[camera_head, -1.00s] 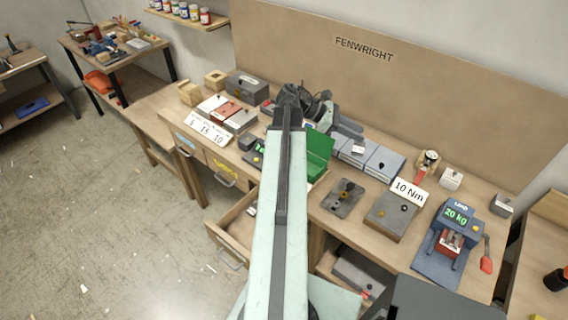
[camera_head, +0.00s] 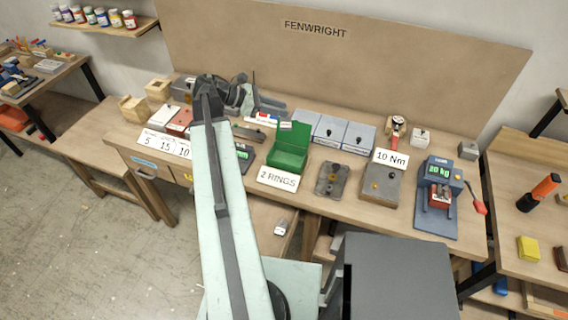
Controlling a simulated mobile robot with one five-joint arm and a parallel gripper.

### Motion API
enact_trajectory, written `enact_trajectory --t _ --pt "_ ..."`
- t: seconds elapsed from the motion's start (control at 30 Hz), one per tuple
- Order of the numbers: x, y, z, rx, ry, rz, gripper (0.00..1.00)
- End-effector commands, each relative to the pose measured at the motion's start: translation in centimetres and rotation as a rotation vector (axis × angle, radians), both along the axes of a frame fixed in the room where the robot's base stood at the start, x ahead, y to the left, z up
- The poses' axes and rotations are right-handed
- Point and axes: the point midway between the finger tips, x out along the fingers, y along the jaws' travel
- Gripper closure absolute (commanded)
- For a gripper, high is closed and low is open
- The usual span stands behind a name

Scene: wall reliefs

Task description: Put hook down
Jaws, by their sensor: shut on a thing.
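My arm reaches over the left half of the workbench, and its dark wrist hides part of what lies behind it. My gripper (camera_head: 270,105) extends to the right from the wrist, above the back of the bench. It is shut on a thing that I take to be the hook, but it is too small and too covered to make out. A thin dark upright piece (camera_head: 254,79) shows beside the gripper; I cannot tell whether it belongs to the hook.
A green open box (camera_head: 289,148) stands right of the gripper, with grey-blue boxes (camera_head: 357,138) behind it. A "2 RINGS" card (camera_head: 277,180), a grey plate (camera_head: 332,180) and a blue 20 kg device (camera_head: 437,198) lie along the bench. An open drawer (camera_head: 274,238) juts out below.

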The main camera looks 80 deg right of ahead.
Motion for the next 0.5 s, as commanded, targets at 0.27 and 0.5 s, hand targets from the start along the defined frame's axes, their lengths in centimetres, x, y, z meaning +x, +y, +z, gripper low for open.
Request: enact_trajectory --t 0.27,0.5 --pt "-0.2 -0.5 -9.1 0.0 0.0 0.051 1.0" --pt "-0.2 -0.8 -10.5 0.0 0.0 0.072 1.0"
